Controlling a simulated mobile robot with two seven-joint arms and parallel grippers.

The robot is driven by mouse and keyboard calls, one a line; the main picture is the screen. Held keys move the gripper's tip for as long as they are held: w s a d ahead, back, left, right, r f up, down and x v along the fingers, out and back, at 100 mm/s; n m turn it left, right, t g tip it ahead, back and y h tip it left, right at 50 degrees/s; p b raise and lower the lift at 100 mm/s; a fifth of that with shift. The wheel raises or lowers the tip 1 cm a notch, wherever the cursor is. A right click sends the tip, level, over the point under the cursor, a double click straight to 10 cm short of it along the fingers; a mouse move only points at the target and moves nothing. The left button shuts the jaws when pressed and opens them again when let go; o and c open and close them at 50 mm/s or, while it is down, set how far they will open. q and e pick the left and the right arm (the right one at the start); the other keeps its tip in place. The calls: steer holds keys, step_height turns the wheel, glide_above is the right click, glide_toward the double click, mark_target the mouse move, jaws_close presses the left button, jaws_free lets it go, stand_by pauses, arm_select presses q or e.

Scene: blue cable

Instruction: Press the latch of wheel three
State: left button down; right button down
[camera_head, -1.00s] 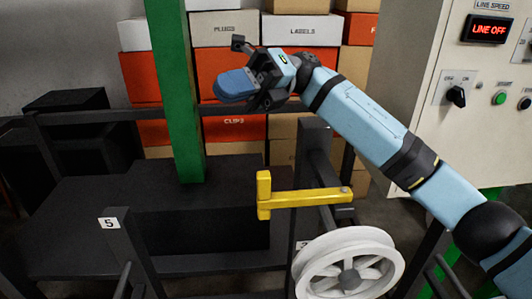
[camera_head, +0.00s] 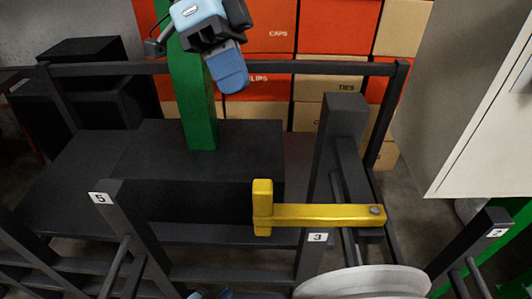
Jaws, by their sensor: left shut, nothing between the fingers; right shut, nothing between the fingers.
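The yellow latch (camera_head: 315,215) of wheel three is a level bar with an upright tab at its left end, above the plate marked 3 (camera_head: 317,238). The white wheel (camera_head: 365,283) is below it, cut off by the bottom edge. My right gripper (camera_head: 233,84) is shut and empty, its blue fingertips pointing down in front of the green post, above and left of the latch and apart from it. Only a sliver of my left gripper (camera_head: 224,294) shows at the bottom edge, left of the wheel; most of it is hidden.
The green post (camera_head: 201,115) rises from a black base (camera_head: 225,145). Dark frame posts marked 5 (camera_head: 98,198) and 2 (camera_head: 495,233) stand left and right. Boxes (camera_head: 330,88) are stacked behind the rail. A pale cabinet (camera_head: 480,145) is at the right.

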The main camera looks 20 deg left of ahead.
steer(key=shift+s, duration=0.15)
glide_toward(276, 208)
steer(key=f, duration=0.1)
steer(key=d+f, duration=0.1)
steer(key=f, duration=0.1)
steer(key=d+f, duration=0.1)
steer(key=shift+s+f, duration=0.3)
steer(key=shift+s, duration=0.35)
steer(key=shift+s, duration=0.2)
